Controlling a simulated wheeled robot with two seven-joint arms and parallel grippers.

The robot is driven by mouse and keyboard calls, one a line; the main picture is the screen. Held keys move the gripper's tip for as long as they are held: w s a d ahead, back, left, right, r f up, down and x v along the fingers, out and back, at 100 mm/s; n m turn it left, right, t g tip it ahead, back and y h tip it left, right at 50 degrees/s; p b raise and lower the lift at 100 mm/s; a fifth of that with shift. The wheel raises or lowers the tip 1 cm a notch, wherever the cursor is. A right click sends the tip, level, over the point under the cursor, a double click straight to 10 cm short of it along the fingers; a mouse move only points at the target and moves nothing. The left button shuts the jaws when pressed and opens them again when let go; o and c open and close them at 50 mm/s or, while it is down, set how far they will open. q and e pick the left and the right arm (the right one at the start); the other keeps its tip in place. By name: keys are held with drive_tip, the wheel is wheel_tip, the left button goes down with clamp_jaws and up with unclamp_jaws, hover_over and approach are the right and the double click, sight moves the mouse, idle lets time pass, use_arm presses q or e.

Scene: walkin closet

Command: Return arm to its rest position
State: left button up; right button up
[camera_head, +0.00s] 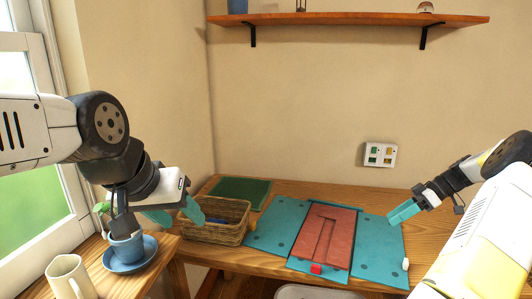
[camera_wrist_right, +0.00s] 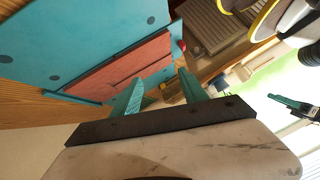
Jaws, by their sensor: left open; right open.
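My left gripper (camera_head: 172,214) has teal fingers. It is open and empty, in the air to the left of the wicker basket and above the small side table. My right gripper (camera_head: 404,211) is over the right part of the teal folding board (camera_head: 377,237) in the head view. In the right wrist view its two teal fingers (camera_wrist_right: 160,96) are apart with nothing between them. A folded red cloth (camera_head: 324,238) lies on the board's middle panel; it also shows in the right wrist view (camera_wrist_right: 125,68).
A wicker basket (camera_head: 214,228) stands left of the board, with a green mat (camera_head: 240,191) behind it. A blue cup (camera_head: 127,246) with a plant and a cream pitcher (camera_head: 70,277) stand on the side table. A wooden shelf (camera_head: 350,19) and a switch panel (camera_head: 380,155) are on the wall.

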drive_tip(key=s+a+r+m+h, duration=0.2)
drive_tip(key=s+a+r+h, duration=0.1)
drive_tip(key=a+r, duration=0.6)
drive_tip(key=s+a+r+m+h, duration=0.25)
drive_tip(key=a+r, duration=0.35)
drive_tip(key=a, duration=0.5)
drive_tip(key=s+a+r+m+t+h, duration=0.1)
drive_tip(key=s+a+m+t, duration=0.1)
drive_tip(key=s+a, duration=0.3)
drive_tip(key=s+a+r+m+t+h, duration=0.1)
drive_tip(key=s+a+r+m+t, duration=0.1)
drive_tip(key=s, duration=1)
drive_tip(key=a+m+t, duration=0.1)
drive_tip(key=a+m, duration=0.1)
drive_tip(key=shift+s+a+r, duration=0.15)
drive_tip(key=shift+s+a, duration=0.05)
drive_tip(key=shift+a, duration=0.2)
